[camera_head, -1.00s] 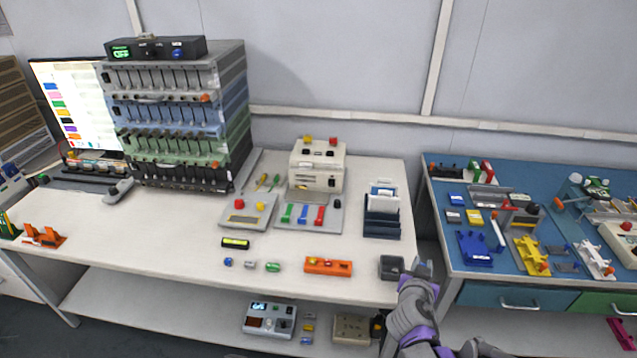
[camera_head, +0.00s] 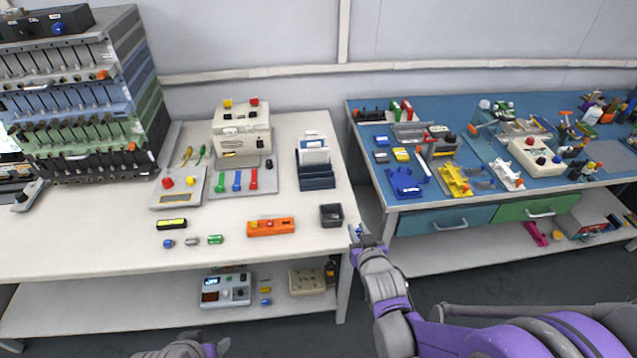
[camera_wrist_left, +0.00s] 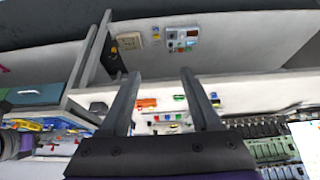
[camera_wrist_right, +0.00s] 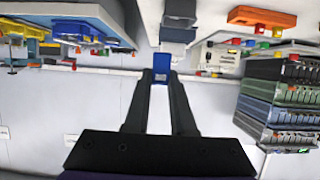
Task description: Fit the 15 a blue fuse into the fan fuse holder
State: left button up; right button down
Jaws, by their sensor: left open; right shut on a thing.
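My right gripper (camera_wrist_right: 162,78) is shut on a small blue fuse (camera_wrist_right: 160,76), which shows between its fingertips in the right wrist view. In the head view this gripper (camera_head: 358,236) is just off the front right corner of the white bench, beside a small dark bin (camera_head: 331,215). My left gripper (camera_wrist_left: 161,76) is open and empty, its fingers spread in the left wrist view; only part of the left arm shows at the bottom of the head view. I cannot tell which thing is the fan fuse holder.
The white bench (camera_head: 95,228) holds an orange block (camera_head: 270,227), a dark card rack (camera_head: 316,183) and a tall cell rack (camera_head: 75,90). A blue-topped bench (camera_head: 430,197) with several coloured fixtures stands to the right. A gap lies between the benches. The white bench's front left is clear.

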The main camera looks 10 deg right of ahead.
aim_at(228, 118)
jog(key=u, duration=1.05)
jog(key=i+u, duration=0.3)
jog(key=i, duration=0.8)
jog(key=i+l, duration=0.35)
jog(key=l, duration=0.1)
